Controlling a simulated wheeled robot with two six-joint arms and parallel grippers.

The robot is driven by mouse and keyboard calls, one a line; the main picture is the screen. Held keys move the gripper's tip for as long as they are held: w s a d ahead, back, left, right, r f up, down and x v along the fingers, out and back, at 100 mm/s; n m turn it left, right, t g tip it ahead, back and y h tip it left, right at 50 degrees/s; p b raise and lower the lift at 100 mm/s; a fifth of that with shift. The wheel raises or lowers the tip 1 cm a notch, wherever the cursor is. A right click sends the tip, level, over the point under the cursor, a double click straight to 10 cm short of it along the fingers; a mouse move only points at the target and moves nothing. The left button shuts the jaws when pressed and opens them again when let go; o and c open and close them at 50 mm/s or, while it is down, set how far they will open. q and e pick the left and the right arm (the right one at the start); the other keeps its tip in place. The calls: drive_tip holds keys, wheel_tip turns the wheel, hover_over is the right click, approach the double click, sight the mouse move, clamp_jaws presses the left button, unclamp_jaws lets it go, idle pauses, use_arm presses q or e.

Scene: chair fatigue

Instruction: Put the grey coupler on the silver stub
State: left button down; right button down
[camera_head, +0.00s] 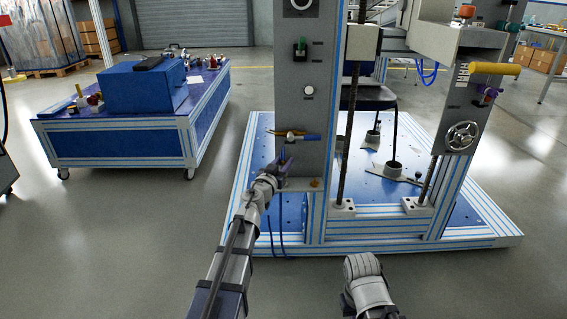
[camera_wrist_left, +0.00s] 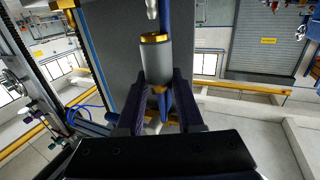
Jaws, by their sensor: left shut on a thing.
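The grey coupler (camera_wrist_left: 156,62), with a gold collar at its top end, stands between the fingers of my left gripper (camera_wrist_left: 157,88) in the left wrist view. The gripper is shut on it, and a blue hose (camera_wrist_left: 166,108) shows below it. The silver stub (camera_wrist_left: 152,9) points down just above the collar, nearly in line with it. A small gap seems to show between them. In the head view my left gripper (camera_head: 282,164) is at the grey column, just below a brass fitting with a blue handle (camera_head: 300,137). The coupler is too small to make out there.
The grey column (camera_head: 308,75) of the test rig rises right behind my left gripper. The rig's blue base (camera_head: 262,204) spreads below. A blue cart (camera_head: 120,142) with a blue box stands to the left, with clear floor between.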

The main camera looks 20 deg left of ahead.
use_arm(q)
drive_tip(key=shift+f+b, duration=1.55)
drive_tip(key=shift+c, duration=2.3)
unclamp_jaws()
drive_tip(key=s, duration=0.7)
drive_tip(key=shift+s+a, duration=0.35)
drive_tip(key=shift+a, duration=0.1)
